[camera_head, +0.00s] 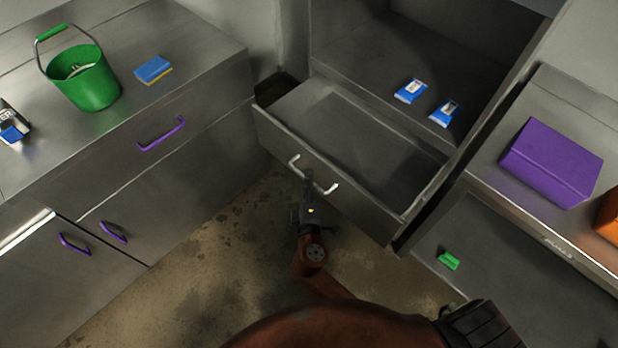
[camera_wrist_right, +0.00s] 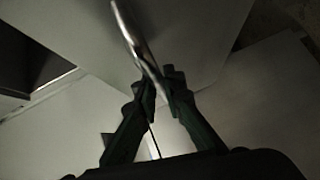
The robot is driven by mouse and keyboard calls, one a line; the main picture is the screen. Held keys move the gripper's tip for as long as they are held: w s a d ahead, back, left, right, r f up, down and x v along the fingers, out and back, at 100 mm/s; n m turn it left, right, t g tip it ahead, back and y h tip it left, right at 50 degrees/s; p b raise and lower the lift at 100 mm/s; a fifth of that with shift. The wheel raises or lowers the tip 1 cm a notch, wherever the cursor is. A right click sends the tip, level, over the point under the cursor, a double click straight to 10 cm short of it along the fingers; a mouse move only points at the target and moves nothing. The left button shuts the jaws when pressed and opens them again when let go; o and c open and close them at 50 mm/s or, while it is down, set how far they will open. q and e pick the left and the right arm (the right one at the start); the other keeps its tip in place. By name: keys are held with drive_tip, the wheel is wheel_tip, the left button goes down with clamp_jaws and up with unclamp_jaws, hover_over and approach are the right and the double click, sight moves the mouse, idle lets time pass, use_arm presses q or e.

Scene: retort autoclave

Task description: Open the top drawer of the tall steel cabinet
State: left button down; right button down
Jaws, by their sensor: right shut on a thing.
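The tall steel cabinet (camera_head: 420,55) stands at the back right of the head view. Its top drawer (camera_head: 375,147) is pulled out well and looks empty inside. A pale metal bar handle (camera_head: 331,188) is on the drawer front. My right gripper (camera_head: 309,184) is shut on this handle near its middle. In the right wrist view, the fingers of the right gripper (camera_wrist_right: 161,85) close around the metal handle (camera_wrist_right: 133,32), with the drawer front behind it. My left gripper is not in view.
A counter (camera_head: 205,55) on the left holds a green bucket (camera_head: 92,88) and a blue sponge (camera_head: 153,69). Two blue-and-white packets (camera_head: 411,91) lie on the cabinet shelf. A purple box (camera_head: 552,162) stands on the right counter. Bare floor (camera_head: 225,240) lies in front of the drawer.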

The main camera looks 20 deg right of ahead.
drive_tip(key=c, duration=2)
unclamp_jaws()
drive_tip(key=v, duration=1.2)
drive_tip(key=shift+d, duration=0.1)
